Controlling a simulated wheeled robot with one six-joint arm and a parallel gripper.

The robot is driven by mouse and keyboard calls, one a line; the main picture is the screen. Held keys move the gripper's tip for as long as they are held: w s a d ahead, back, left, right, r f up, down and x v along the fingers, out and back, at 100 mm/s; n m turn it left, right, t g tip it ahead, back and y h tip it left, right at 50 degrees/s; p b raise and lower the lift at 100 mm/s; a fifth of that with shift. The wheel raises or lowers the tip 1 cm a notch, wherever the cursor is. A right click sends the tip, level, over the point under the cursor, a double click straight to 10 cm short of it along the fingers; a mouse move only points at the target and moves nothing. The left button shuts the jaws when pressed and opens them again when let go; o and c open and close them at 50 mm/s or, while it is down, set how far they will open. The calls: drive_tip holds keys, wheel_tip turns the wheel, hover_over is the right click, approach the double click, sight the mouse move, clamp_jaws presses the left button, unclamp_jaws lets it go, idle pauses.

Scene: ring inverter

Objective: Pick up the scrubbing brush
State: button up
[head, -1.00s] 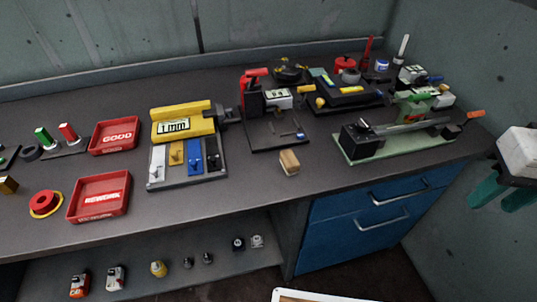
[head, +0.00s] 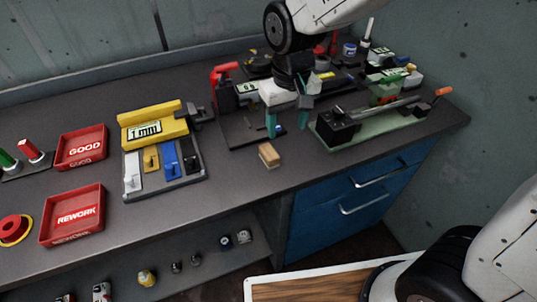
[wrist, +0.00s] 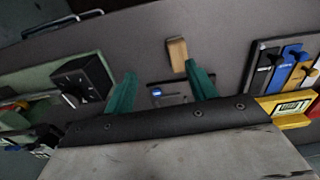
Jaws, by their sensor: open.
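The scrubbing brush looks like a small tan wooden block (head: 269,155) lying on the dark bench near its front edge. It also shows in the wrist view (wrist: 177,53), just beyond the tip of the right finger. Bristles cannot be made out. My gripper (head: 287,122) has teal fingers that are open and empty. In the head view it hangs above the bench, behind and slightly right of the block. The fingers also show in the wrist view (wrist: 160,72), apart with nothing between them.
A black stand with a red lever (head: 222,72) is behind my gripper. A green-based fixture (head: 345,145) stands to the right. A yellow 1 mm gauge (head: 150,130) with coloured pieces is at left, beside red GOOD (head: 81,147) and REWORK (head: 72,214) trays. Bench around the block is clear.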

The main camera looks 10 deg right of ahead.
sight(269, 151)
drive_tip(key=a+f, duration=0.1)
drive_tip(key=w+a+f, duration=0.1)
drive_tip(key=a+f, duration=0.1)
drive_tip(key=shift+a+f, duration=0.2)
drive_tip(key=f, duration=0.7)
drive_tip(key=shift+w+a+f, duration=0.15)
drive_tip(key=shift+w, duration=0.1)
drive_tip(key=c, duration=1.1)
